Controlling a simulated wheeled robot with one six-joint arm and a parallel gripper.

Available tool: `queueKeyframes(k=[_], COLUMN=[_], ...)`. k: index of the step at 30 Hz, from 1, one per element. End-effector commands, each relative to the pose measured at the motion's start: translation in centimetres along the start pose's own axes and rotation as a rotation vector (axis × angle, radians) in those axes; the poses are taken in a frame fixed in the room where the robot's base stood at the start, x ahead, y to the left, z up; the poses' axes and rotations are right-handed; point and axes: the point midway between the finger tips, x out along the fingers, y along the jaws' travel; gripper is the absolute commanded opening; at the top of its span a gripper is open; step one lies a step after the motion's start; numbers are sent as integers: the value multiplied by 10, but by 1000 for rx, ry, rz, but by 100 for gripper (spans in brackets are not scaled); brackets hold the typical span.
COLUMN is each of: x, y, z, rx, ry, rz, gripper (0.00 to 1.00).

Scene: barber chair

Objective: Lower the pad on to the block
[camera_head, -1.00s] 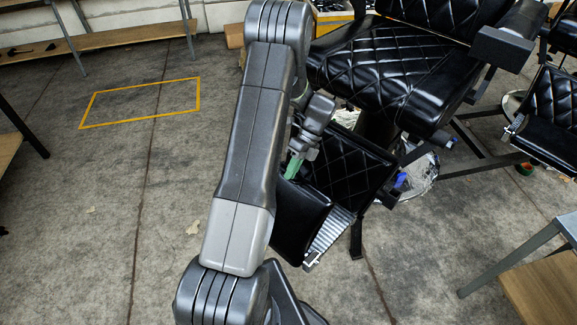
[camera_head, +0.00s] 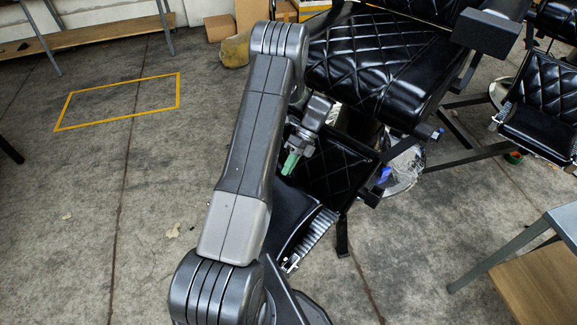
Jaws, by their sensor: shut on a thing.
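My gripper (camera_head: 291,163), with green fingertips, is partly hidden behind my arm, below the front of the chair seat. It is shut at the upper edge of a smooth black pad (camera_head: 288,212) on the barber chair's footrest; the contact itself is too small to see clearly. The pad is tilted, and my arm covers its left side. A ribbed metal plate (camera_head: 318,232) runs along the pad's right side. A quilted black leg panel (camera_head: 343,172) slopes behind it. I cannot make out the block; it may be hidden.
The quilted chair seat (camera_head: 375,62) and armrest (camera_head: 494,29) overhang the footrest. A second chair (camera_head: 545,100) stands at right, a wooden-shelved stand (camera_head: 535,285) at lower right. A yellow floor outline (camera_head: 120,116) marks clear floor at left. Boxes (camera_head: 252,14) stand behind.

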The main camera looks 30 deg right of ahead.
Motion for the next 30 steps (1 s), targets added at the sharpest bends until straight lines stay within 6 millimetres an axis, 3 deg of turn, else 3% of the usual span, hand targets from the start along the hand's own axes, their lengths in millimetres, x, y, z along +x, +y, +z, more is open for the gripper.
queueKeyframes(k=[9,11,20,26,30], x=[4,4,1,-13,-32], y=[1,1,1,14,33], z=[-1,-1,0,0,1], rx=[1,2,1,0,0], ry=[3,3,1,1,0], rz=[9,9,4,2,1], gripper=[0,17,18,18,18])
